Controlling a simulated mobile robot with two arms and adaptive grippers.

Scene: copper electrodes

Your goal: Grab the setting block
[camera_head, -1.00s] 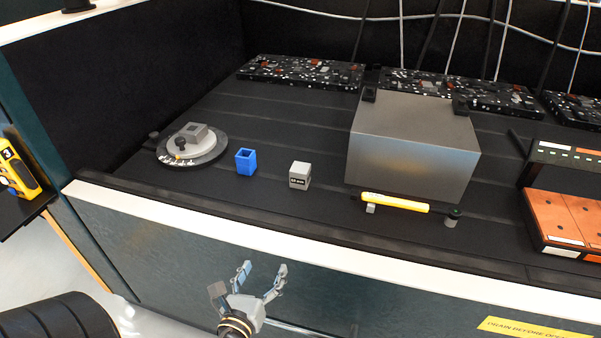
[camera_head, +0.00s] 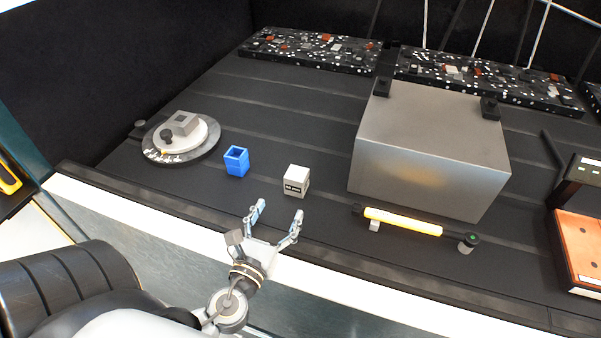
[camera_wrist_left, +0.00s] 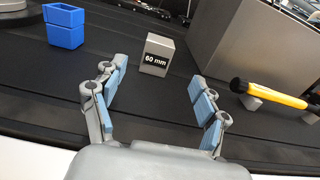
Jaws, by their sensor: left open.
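The setting block (camera_head: 296,180) is a small light-grey cube with a dark label on its front, standing on the black slotted table. In the left wrist view the block (camera_wrist_left: 158,52) shows the label "60 mm" and sits ahead of the fingers, in line with the gap between them. My left gripper (camera_head: 277,218) is open and empty over the table's front edge, a short way in front of the block and not touching it. Its two blue-padded fingers (camera_wrist_left: 157,92) are spread wide in the left wrist view. My right gripper is not in view.
A blue open-topped holder (camera_head: 236,162) stands left of the block, with a round dial-like base (camera_head: 182,140) farther left. A large grey metal box (camera_head: 430,150) stands to the right, with a yellow-handled tool (camera_head: 403,221) before it. An orange-topped unit (camera_head: 580,250) is far right.

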